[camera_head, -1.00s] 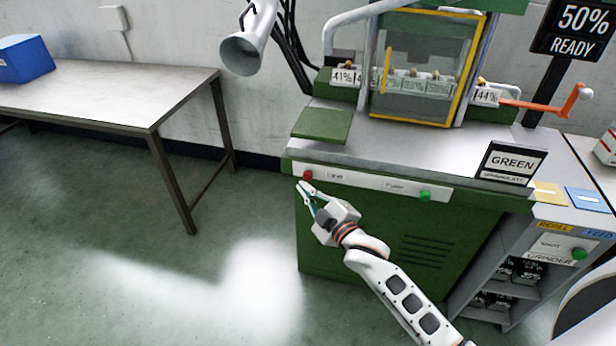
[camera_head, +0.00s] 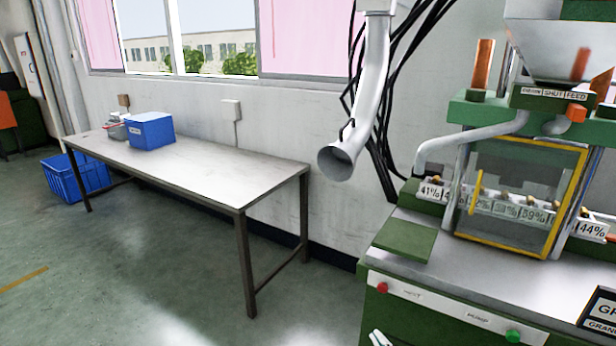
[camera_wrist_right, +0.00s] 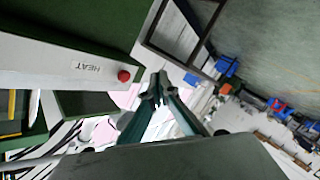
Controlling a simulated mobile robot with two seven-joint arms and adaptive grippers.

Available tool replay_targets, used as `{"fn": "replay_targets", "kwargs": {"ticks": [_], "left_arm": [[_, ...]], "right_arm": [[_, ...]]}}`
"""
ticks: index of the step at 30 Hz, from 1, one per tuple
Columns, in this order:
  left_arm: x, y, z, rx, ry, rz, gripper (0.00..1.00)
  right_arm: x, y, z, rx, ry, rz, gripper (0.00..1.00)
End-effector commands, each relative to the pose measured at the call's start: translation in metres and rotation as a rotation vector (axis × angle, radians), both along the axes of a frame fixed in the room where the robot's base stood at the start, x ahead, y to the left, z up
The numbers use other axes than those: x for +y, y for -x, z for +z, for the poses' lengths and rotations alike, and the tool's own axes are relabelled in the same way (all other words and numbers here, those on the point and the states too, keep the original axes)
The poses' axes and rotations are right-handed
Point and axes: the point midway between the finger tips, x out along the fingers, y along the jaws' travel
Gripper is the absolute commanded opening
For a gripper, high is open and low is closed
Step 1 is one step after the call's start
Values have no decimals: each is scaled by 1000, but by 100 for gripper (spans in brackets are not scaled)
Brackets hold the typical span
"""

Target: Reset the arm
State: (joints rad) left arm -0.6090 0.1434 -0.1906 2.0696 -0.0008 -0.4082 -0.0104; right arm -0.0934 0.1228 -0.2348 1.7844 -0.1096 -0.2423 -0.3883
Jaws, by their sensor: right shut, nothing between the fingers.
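My right gripper (camera_head: 379,338) shows only as a small light tip at the bottom edge of the head view, in front of the green machine's front panel. In the right wrist view its two teal fingers (camera_wrist_right: 160,88) meet at their tips, with nothing between them. The red HEAT button (camera_wrist_right: 124,76) is left of the fingertips there, apart from them. In the head view the same red button (camera_head: 382,287) is above the gripper tip. My left gripper is in neither view.
The green moulding machine (camera_head: 404,240) fills the right side, with a yellow-framed guard and a green PUMP button (camera_head: 513,336). A metal table (camera_head: 220,172) with a blue box (camera_head: 151,131) stands at the left. A grey extraction nozzle (camera_head: 338,160) hangs between them. The floor in front is clear.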

Motion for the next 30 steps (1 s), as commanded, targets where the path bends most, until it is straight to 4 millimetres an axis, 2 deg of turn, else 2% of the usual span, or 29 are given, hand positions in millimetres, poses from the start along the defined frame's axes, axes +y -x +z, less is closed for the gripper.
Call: {"fn": "replay_targets", "kwargs": {"ticks": [1, 2, 6, 9, 13, 15, 18, 30], "left_arm": [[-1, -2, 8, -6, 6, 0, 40], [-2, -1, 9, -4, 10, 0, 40], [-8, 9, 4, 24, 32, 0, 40], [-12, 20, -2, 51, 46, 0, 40], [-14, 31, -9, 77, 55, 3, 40], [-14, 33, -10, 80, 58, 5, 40], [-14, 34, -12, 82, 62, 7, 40], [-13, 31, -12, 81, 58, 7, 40]], "right_arm": [[-1, 27, -13, 58, -43, -10, 0], [-2, 44, -23, 95, -73, -19, 0], [-5, 121, -61, 262, -214, -70, 0], [-6, 171, -80, 367, -298, -110, 0], [-7, 220, -95, 466, -375, -154, 0], [-8, 237, -99, 498, -402, -171, 0], [-8, 248, -102, 521, -421, -183, 0], [-8, 250, -104, 526, -422, -185, 0]]}}
